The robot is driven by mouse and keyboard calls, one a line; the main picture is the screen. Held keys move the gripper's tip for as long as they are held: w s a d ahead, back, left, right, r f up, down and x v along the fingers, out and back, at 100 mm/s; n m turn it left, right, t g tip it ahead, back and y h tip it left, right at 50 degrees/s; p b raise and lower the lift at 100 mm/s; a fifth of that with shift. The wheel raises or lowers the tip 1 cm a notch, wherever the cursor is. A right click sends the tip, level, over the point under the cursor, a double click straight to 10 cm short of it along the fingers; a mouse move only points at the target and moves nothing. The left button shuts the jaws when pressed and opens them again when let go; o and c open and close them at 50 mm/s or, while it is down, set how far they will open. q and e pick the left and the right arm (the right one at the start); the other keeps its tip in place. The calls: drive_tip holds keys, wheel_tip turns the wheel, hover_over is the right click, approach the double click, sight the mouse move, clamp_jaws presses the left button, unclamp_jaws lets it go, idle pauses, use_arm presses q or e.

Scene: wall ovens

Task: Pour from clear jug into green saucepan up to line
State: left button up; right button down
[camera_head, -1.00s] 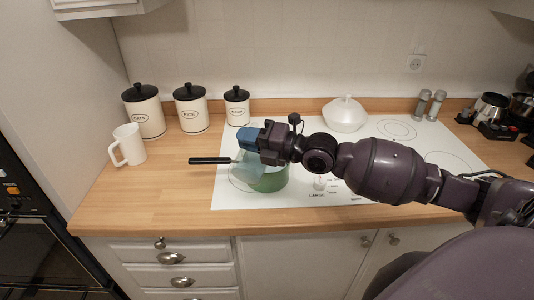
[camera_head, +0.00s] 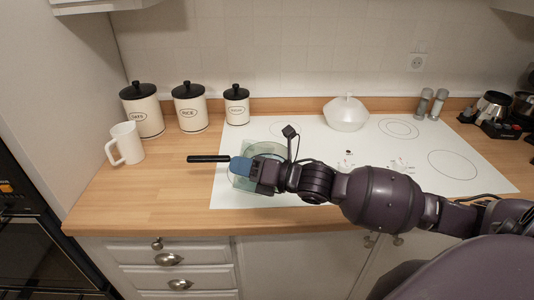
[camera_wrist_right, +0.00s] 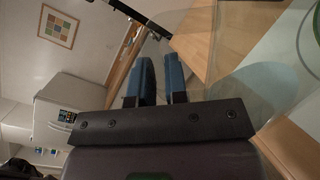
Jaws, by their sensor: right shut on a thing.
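The green saucepan shows mainly by its black handle (camera_head: 207,159), which points left over the wood counter. Its body is on the white cooktop, mostly hidden behind the jug and my gripper. The clear jug (camera_head: 238,183) is see-through and hard to outline, over the saucepan's area. My right gripper (camera_head: 242,168), with blue fingers, is shut on the jug. In the right wrist view my fingers (camera_wrist_right: 160,72) have clear glass (camera_wrist_right: 275,85) beside them, and a green rim (camera_wrist_right: 315,35) shows at the right edge. The liquid level and the line cannot be made out. My left gripper is not in view.
A white lidded dish (camera_head: 346,115) stands at the back of the cooktop (camera_head: 420,180). A white mug (camera_head: 126,144) and several black-lidded canisters (camera_head: 190,108) stand at the left. Two shakers (camera_head: 432,103) are at the back right. The front left counter (camera_head: 150,200) is clear.

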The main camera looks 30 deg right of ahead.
drive_tip(key=shift+s+a+f+n+b, duration=0.2)
drive_tip(key=shift+f+n+b, duration=0.1)
drive_tip(key=shift+f+n, duration=0.25)
drive_tip(key=shift+s+a+f+n+b, duration=0.15)
drive_tip(key=shift+a+f+n+b, duration=0.15)
drive_tip(key=shift+f, duration=0.35)
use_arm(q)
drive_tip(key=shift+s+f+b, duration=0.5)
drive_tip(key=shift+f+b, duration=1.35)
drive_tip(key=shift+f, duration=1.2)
use_arm(e)
drive_tip(key=shift+s+a+f+n, duration=1.5)
drive_tip(key=shift+a+f+n, duration=0.45)
drive_tip(key=shift+f+n, duration=2)
use_arm(q)
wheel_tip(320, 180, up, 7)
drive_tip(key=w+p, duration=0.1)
drive_tip(key=p, duration=0.4)
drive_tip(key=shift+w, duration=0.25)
use_arm(e)
wheel_tip(320, 180, up, 6)
drive_tip(key=shift+f, duration=0.2)
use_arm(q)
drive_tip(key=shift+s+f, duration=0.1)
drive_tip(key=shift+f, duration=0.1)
